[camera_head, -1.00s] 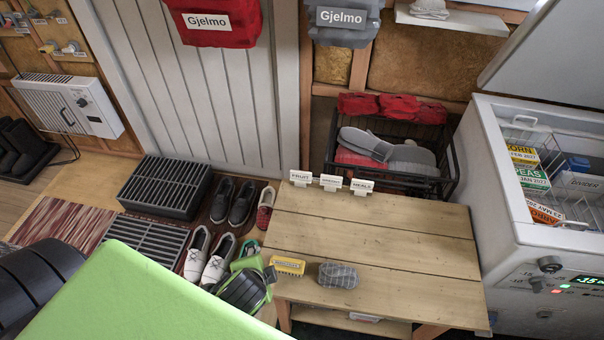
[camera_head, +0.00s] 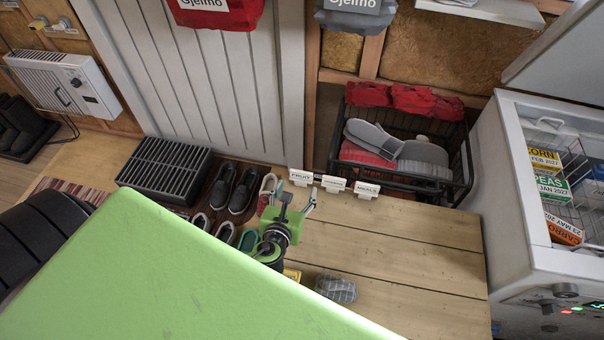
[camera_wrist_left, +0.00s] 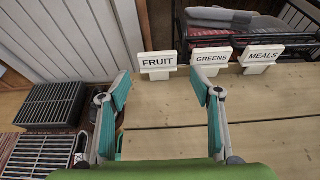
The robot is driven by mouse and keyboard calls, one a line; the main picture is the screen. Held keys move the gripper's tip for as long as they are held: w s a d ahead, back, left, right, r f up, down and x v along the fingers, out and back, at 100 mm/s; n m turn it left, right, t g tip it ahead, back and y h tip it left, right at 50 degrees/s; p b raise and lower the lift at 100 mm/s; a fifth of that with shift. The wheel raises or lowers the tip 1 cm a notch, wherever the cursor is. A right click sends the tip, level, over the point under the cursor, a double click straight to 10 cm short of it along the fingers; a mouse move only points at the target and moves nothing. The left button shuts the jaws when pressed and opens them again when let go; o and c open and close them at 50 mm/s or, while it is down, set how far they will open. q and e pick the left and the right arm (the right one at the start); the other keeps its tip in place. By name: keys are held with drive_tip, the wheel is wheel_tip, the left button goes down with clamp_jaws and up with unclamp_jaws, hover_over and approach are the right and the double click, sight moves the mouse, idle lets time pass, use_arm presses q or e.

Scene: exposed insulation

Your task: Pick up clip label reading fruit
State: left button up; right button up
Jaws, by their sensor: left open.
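The white clip label reading FRUIT (camera_head: 301,177) stands at the far left corner of the wooden bench, leftmost of three labels. In the left wrist view the FRUIT label (camera_wrist_left: 157,62) is ahead of my left gripper (camera_wrist_left: 160,88), between the lines of its two open fingers but beyond their tips. In the head view my left gripper (camera_head: 296,200) is just in front of the label, open and empty. The GREENS label (camera_wrist_left: 211,58) and MEALS label (camera_wrist_left: 262,56) stand to its right. My right gripper is not in view.
The wooden bench (camera_head: 420,262) is mostly clear, with a grey striped item (camera_head: 336,289) near its front. A black wire basket (camera_head: 468,165) with clothing stands behind. An open freezer (camera_head: 515,190) is at the right; shoes (camera_head: 243,190) are on the left.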

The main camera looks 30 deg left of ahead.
sight(301, 175)
use_arm(q)
drive_tip(key=x, duration=0.3)
drive_tip(key=shift+w+f, duration=0.15)
drive_tip(key=x, duration=0.3)
drive_tip(key=shift+a, duration=0.2)
drive_tip(key=shift+b+x, duration=0.35)
drive_tip(key=shift+x, duration=0.85)
drive_tip(key=shift+w+a+f, duration=0.15)
drive_tip(key=shift+w+f, duration=0.05)
drive_tip(key=shift+w, duration=0.1)
drive_tip(key=c, duration=0.5)
drive_tip(key=shift+c, duration=0.4)
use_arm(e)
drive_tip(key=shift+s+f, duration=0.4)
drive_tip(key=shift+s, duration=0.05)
